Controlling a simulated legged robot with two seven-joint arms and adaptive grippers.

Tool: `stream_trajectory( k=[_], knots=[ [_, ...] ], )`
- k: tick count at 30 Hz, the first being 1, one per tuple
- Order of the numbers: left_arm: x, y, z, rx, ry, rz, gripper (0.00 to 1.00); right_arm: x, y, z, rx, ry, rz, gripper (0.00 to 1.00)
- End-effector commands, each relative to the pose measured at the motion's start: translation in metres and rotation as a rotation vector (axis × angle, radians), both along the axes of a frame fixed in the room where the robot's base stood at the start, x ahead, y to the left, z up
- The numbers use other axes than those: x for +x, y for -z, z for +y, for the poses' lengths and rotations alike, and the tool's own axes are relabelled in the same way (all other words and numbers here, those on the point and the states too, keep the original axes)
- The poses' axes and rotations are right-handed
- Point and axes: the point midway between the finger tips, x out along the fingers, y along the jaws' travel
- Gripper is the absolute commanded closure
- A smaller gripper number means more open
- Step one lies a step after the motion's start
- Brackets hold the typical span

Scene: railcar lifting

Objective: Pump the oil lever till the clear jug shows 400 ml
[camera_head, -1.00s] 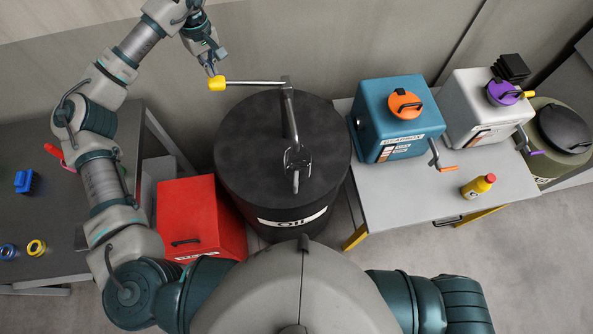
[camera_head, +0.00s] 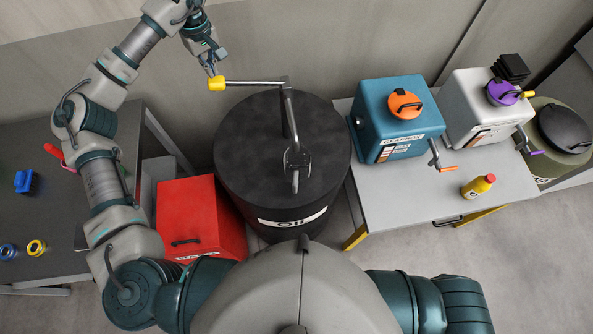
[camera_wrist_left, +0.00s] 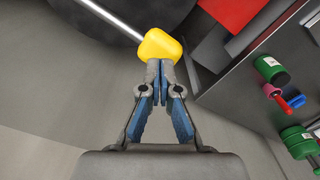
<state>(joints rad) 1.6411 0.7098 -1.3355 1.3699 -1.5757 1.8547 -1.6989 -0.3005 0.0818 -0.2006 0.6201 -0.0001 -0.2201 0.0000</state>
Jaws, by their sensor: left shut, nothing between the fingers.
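The black oil drum (camera_head: 245,145) stands in the middle of the head view, with a metal pump on its lid. The pump's lever (camera_head: 255,83) runs out to the left and ends in a yellow knob (camera_head: 217,84). My left gripper (camera_head: 211,72) is at the knob, on its far side. In the left wrist view the fingertips (camera_wrist_left: 160,72) are shut together, with the yellow knob (camera_wrist_left: 161,45) just beyond them and not between them. I cannot tell whether they touch it. No clear jug is visible. My right gripper is out of view.
A red box (camera_head: 200,220) stands left of the drum. A table (camera_head: 400,205) on the right holds a blue gearbox (camera_head: 395,115), a white box (camera_head: 480,105) and a yellow bottle (camera_head: 478,187). A dark bench (camera_head: 60,190) is on the left, and a wall is behind.

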Motion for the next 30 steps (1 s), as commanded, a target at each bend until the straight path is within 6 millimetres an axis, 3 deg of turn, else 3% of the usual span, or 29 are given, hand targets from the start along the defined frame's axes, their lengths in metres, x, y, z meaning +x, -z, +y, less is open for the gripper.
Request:
stream_trajectory(
  k=[30],
  knots=[
    [0.0, 0.037, 0.0, 0.001, -0.001, 0.001, 1.0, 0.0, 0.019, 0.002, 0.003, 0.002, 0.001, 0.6]
  ],
)
